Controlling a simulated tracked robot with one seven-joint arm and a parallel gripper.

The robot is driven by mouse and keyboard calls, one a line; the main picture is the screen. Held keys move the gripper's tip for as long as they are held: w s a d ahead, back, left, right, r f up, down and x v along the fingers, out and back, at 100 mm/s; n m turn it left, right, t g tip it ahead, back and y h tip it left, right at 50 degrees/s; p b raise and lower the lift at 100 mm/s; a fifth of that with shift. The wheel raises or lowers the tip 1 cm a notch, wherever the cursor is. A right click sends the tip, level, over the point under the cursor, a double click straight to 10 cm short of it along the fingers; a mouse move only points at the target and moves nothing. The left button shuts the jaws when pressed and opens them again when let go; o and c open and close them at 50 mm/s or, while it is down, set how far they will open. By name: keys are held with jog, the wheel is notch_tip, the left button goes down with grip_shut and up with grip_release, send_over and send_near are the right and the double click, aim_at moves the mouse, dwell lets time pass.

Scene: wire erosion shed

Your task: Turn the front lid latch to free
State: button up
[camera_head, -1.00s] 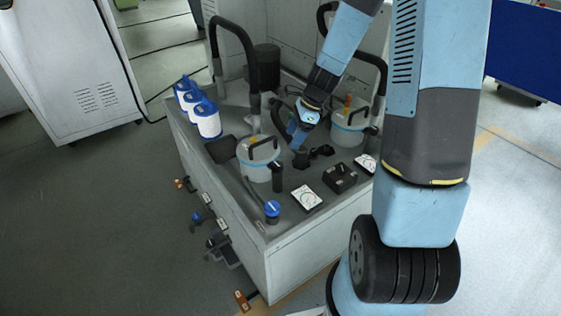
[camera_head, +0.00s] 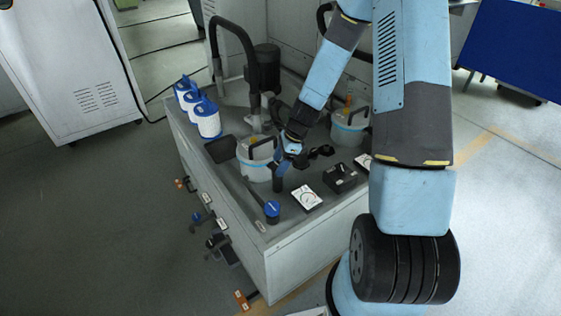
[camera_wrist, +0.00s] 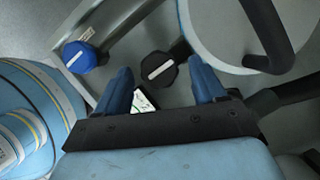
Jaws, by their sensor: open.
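The front canister (camera_head: 254,165), white with a blue band and a black lid handle (camera_head: 262,148), stands in the grey top of the cabinet. A black knob with a white bar (camera_wrist: 159,68) is beside it in the wrist view, on a dark post (camera_head: 278,184) in the head view. I take this knob for the front lid latch, though no label on it is readable. My gripper (camera_wrist: 162,73) is open, its blue fingers either side of the knob in the picture; contact cannot be told. In the head view my gripper (camera_head: 282,165) is above the post, partly hiding it.
A blue knob with a white bar (camera_head: 272,209) stands nearer the front corner. A dial gauge (camera_head: 307,197) and a black box (camera_head: 340,178) lie to the right. A rear canister (camera_head: 348,132), blue-topped filters (camera_head: 208,122) and an upright black hose (camera_head: 249,62) stand behind.

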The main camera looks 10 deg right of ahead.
jog(key=c, duration=1.1)
jog(key=shift+o, duration=0.2)
jog(key=n, duration=0.1)
jog(key=n+g, duration=0.1)
jog(key=n, duration=0.2)
jog(key=shift+w+n+g, duration=0.3)
jog(key=shift+g, duration=0.1)
jog(key=n, duration=0.2)
jog(key=n+g+h, duration=0.1)
jog(key=n, duration=0.1)
jog(key=shift+w+a+n+g, duration=0.15)
jog(key=shift+w+n+g, duration=0.05)
jog(key=shift+n+g, duration=0.1)
jog(key=n+h, duration=0.1)
jog(key=n, duration=0.1)
jog(key=n+g, duration=0.1)
jog(key=n, duration=0.1)
jog(key=shift+w+a+n+h, duration=0.2)
jog(key=shift+n+h, duration=0.1)
jog(key=shift+h, duration=0.1)
jog(key=shift+a+n+h, duration=0.15)
jog(key=shift+n+h, duration=0.55)
jog(key=shift+n, duration=1.4)
